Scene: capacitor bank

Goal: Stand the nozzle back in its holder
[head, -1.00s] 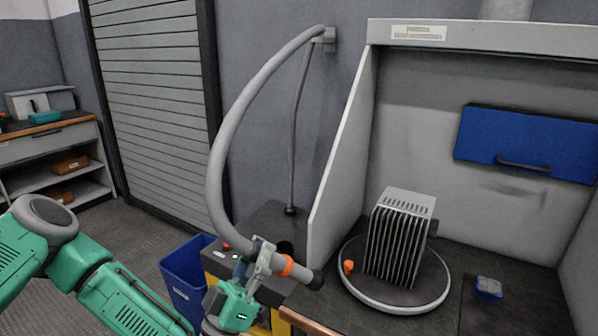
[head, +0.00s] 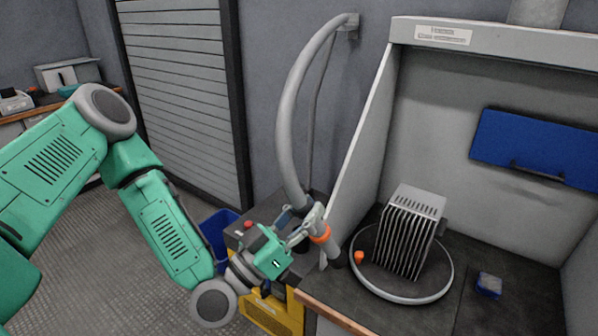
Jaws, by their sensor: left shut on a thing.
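The nozzle (head: 331,248) is a grey tube with an orange ring and a dark tip, at the end of a thick grey hose (head: 289,130). My left gripper (head: 309,224) is shut on it just behind the orange ring. The nozzle is tilted, tip down and to the right, close to the booth's left wall and the bench's front left corner. I cannot make out the holder clearly; my gripper and the nozzle cover part of the top of the dark and yellow unit (head: 272,313) behind them. My right gripper is not in view.
A finned grey block (head: 411,235) stands on a round turntable (head: 401,297) with an orange knob (head: 359,257), right of the nozzle. A blue pad (head: 489,284) lies farther right. A blue bin (head: 216,235) stands left of the unit. The hose hangs from a wall bracket (head: 350,25).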

